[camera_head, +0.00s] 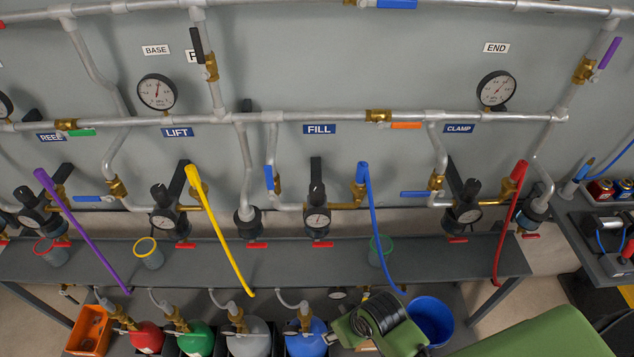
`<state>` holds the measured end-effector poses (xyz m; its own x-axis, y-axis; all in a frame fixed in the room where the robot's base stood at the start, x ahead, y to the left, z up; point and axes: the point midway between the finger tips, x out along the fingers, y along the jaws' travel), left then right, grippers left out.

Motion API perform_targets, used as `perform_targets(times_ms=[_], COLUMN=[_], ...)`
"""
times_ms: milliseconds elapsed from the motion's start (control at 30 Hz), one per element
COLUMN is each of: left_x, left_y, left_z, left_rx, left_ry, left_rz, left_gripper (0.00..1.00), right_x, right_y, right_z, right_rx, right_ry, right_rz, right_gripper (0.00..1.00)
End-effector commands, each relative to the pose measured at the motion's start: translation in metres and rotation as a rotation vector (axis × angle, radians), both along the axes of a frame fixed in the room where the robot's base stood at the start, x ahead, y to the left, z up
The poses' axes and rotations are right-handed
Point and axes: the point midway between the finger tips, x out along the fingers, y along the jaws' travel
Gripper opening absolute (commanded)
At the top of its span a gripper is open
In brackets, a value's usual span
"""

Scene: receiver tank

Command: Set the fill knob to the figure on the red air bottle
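The fill knob (317,190) is the black knob on top of the regulator under the blue FILL sign (319,129), mid-picture. Its small round gauge (318,220) faces me, too small to read. The red air bottle (146,337) stands below the shelf at the lower left, beside a green bottle (196,338). Only its upper part shows, and I cannot make out a figure on it.
Similar regulators stand under the LIFT sign (177,132) and CLAMP sign (458,128). Coloured hoses, yellow (217,230) and blue (376,230), hang either side of the fill regulator. A grey shelf (280,264) runs below. A blue bucket (430,320) stands underneath.

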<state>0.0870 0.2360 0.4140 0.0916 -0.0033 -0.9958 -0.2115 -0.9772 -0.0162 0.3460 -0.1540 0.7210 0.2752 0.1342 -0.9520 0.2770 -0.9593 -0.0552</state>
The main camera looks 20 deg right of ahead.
Motion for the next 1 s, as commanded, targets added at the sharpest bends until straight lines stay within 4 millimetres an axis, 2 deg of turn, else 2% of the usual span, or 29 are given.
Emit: perform_targets(times_ms=[33, 167, 367, 500, 567, 667, 767, 1000], left_x=[-0.003, -0.008, -0.004, 0.001, 0.002, 0.003, 0.003, 0.003], left_y=[0.002, 0.005, 0.004, 0.003, 0.002, 0.001, -0.001, -0.003], left_z=[-0.001, -0.001, -0.001, -0.001, -0.001, -0.001, -0.001, -0.001], left_rx=[0.002, 0.006, 0.005, 0.003, 0.002, 0.0, -0.001, -0.004], left_ry=[0.005, 0.011, 0.006, -0.002, -0.004, -0.004, -0.005, -0.005], left_rz=[0.0, -0.001, -0.001, -0.001, -0.001, -0.001, -0.001, -0.002], left_gripper=[0.32, 0.32, 0.32, 0.32, 0.32, 0.32, 0.32, 0.32], right_x=[0.015, 0.044, 0.089, 0.123, 0.136, 0.154, 0.171, 0.212], right_y=[0.011, 0.038, 0.078, 0.1, 0.105, 0.104, 0.093, 0.043], right_z=[0.011, 0.033, 0.073, 0.115, 0.135, 0.168, 0.204, 0.294], right_rx=[0.016, 0.057, 0.094, 0.081, 0.06, 0.007, -0.06, -0.209], right_ry=[-0.011, -0.024, -0.037, -0.032, -0.023, 0.002, 0.037, 0.132], right_rz=[0.033, 0.119, 0.291, 0.459, 0.532, 0.643, 0.73, 0.8], right_gripper=[0.43, 0.43, 0.43, 0.43, 0.43, 0.43, 0.43, 0.43])
